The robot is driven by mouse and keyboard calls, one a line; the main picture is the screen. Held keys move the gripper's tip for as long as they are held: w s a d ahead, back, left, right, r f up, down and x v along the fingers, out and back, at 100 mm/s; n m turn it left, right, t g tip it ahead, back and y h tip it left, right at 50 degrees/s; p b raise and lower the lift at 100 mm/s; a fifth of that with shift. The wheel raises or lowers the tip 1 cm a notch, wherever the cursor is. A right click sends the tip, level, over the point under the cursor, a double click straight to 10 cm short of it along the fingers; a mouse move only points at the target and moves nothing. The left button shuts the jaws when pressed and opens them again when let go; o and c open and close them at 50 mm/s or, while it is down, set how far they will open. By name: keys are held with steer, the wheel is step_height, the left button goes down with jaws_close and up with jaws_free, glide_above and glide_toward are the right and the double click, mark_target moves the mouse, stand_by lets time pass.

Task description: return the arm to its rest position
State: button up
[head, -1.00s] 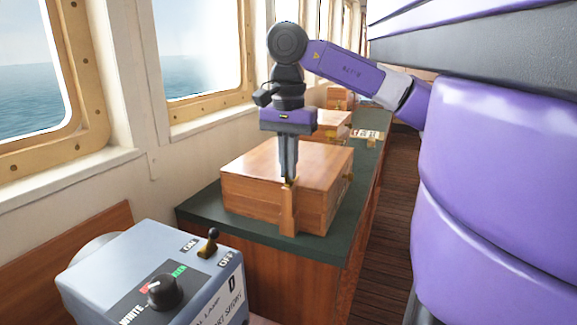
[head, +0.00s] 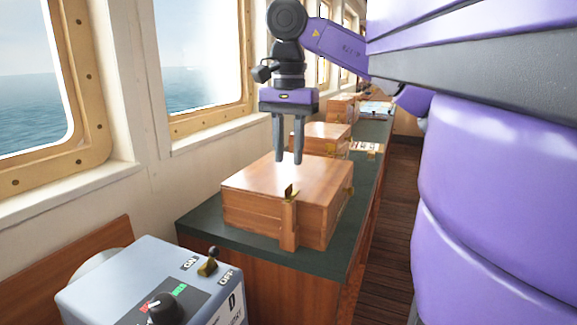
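My gripper (head: 289,160) hangs fingers down above the nearest wooden box in the head view. Its two grey fingers stand apart with a gap between them and nothing in it, so it is open. The arm is purple and dark grey; it reaches in from the right, bent at a dark joint at the top. The wooden box (head: 255,185) is closed and sits on the dark green counter top (head: 207,222). A wooden upright piece with a brass tip (head: 290,222) stands against its front side. The fingertips look to be above the lid.
A grey control box (head: 215,288) with a black knob (head: 165,309) and a toggle lever (head: 208,263) stands at the lower left. More wooden boxes (head: 322,139) line the counter behind. Windows run along the left wall. The wooden floor (head: 393,215) to the right of the counter is clear.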

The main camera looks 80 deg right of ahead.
steer(key=shift+r, duration=0.5)
